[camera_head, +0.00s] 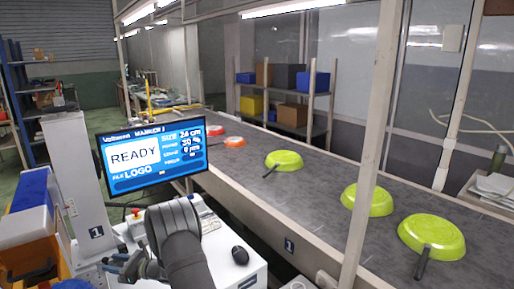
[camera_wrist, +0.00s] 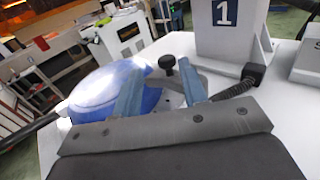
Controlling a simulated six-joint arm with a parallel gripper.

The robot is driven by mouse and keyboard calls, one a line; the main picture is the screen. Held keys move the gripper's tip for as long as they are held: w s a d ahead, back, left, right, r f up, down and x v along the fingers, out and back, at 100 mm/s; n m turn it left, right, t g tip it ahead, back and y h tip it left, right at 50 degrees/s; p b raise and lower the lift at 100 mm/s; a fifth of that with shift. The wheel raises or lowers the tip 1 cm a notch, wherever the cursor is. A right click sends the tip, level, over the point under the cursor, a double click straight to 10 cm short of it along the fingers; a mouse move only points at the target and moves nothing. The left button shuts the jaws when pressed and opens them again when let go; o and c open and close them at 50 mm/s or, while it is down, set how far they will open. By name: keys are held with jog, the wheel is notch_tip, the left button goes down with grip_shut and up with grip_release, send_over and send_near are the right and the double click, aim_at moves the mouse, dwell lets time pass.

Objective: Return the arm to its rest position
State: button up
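My gripper (camera_wrist: 160,69) shows in the wrist view with its two blue-grey fingers apart and nothing held between them. A blue pan (camera_wrist: 98,88) lies beyond and to the left of the fingers, partly covered by the left finger. Its dark handle (camera_wrist: 32,131) points to the left. I cannot tell whether the left finger touches the pan.
A black knob (camera_wrist: 167,63) stands near the fingertips, beside a white column marked 1 (camera_wrist: 228,28). In the head view a monitor reading READY (camera_head: 150,155) stands left of the conveyor (camera_head: 310,200), which carries green pans (camera_head: 432,236) and orange ones (camera_head: 235,141). A post (camera_head: 368,140) rises at right.

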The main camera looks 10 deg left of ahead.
jog(key=d, duration=1.4)
